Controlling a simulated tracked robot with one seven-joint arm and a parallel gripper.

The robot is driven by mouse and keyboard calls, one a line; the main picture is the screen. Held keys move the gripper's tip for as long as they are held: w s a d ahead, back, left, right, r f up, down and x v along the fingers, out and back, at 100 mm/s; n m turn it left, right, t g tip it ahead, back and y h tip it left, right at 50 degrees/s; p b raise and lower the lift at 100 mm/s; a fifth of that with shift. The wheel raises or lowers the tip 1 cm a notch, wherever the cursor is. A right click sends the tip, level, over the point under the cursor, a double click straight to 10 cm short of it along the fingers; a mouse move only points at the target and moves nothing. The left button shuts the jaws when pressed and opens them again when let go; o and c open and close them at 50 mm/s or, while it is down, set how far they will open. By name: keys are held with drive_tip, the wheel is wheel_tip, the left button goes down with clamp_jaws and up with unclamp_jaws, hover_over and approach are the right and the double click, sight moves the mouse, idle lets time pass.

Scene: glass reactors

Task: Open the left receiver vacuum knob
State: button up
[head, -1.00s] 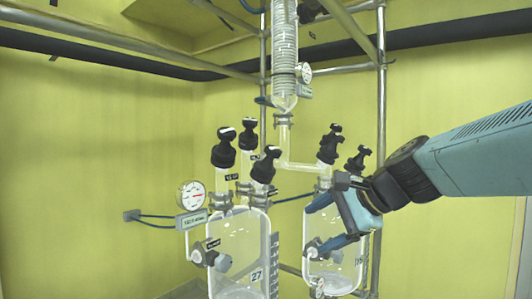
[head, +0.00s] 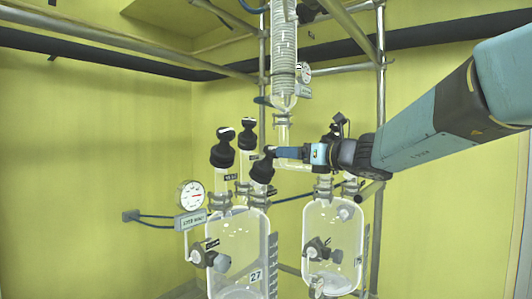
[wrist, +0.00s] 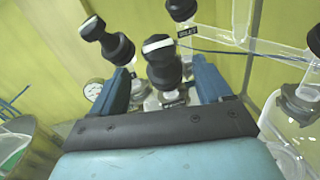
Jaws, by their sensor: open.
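The left receiver (head: 235,258) is a clear glass vessel marked 27, with several black knobs on its top necks. The front right knob (head: 263,169) is black with a pale bar on its cap. In the wrist view this knob (wrist: 163,63) lies between the spread fingers of my gripper (wrist: 160,72), with gaps visible on both sides. In the head view my gripper (head: 285,152) reaches in from the right beside that knob. The other black knobs stand at left (head: 223,147) and behind (head: 247,136). I cannot read which label marks the vacuum.
A second glass receiver (head: 332,240) stands to the right. A round gauge (head: 191,195) is at the left. The glass coil column (head: 284,60) and metal frame poles (head: 381,100) rise behind and beside my arm. The left side by the yellow wall is open.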

sight(267, 151)
drive_tip(key=x, duration=1)
drive_tip(key=shift+w+a, duration=0.15)
drive_tip(key=shift+c, duration=0.3)
drive_tip(key=c, duration=0.9)
